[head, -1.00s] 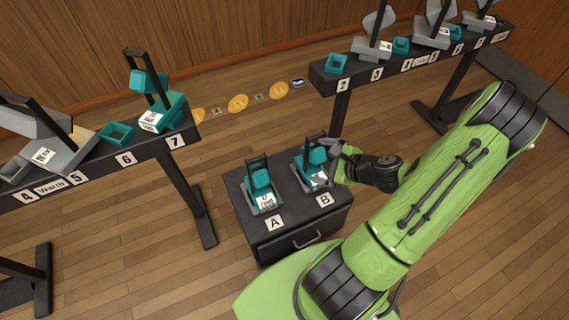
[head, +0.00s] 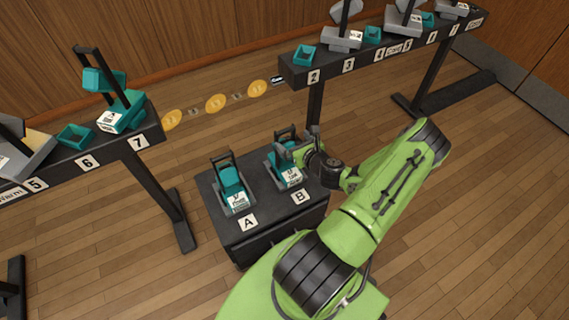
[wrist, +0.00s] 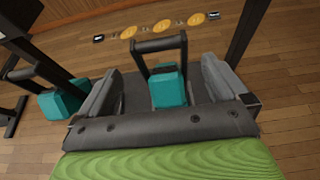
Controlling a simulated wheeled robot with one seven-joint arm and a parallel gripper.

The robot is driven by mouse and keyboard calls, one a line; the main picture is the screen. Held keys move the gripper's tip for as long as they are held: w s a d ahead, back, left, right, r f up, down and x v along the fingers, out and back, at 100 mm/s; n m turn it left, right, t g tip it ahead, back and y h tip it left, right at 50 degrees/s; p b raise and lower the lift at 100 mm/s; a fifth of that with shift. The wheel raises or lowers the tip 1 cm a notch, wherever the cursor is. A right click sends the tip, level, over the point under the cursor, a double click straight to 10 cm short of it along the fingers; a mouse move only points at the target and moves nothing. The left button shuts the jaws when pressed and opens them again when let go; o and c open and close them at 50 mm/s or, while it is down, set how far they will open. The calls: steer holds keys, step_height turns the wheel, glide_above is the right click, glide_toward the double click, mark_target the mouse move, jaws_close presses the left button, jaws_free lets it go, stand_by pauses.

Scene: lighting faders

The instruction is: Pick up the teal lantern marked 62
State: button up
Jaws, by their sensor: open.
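Two teal lanterns with dark handles stand on a small black cabinet. One lantern (head: 232,184) is at label A, the other lantern (head: 283,159) at label B. Their white tags are too small to read, so I cannot tell which bears 62. My gripper (head: 303,150) is at the B lantern, on its right side in the head view. In the wrist view my open gripper (wrist: 165,90) has a finger on each side of a teal lantern (wrist: 169,88), with visible gaps. The other lantern (wrist: 60,101) is outside the left finger.
The black cabinet (head: 237,235) stands between two dark racks. The left rack (head: 150,150) and right rack (head: 300,74) carry grey lamps and teal trays. Another teal lantern (head: 122,111) sits by label 7. Yellow discs (head: 215,104) lie on the floor behind. Open wooden floor surrounds the cabinet.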

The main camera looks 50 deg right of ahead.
mark_target(287, 143)
steer(key=b+x, duration=0.1)
steer(key=x, duration=0.5)
steer(key=shift+s+f+b, duration=0.15)
steer(key=shift+f+b, duration=0.15)
steer(key=shift+b, duration=0.1)
jaws_close()
steer(key=shift+r, duration=0.2)
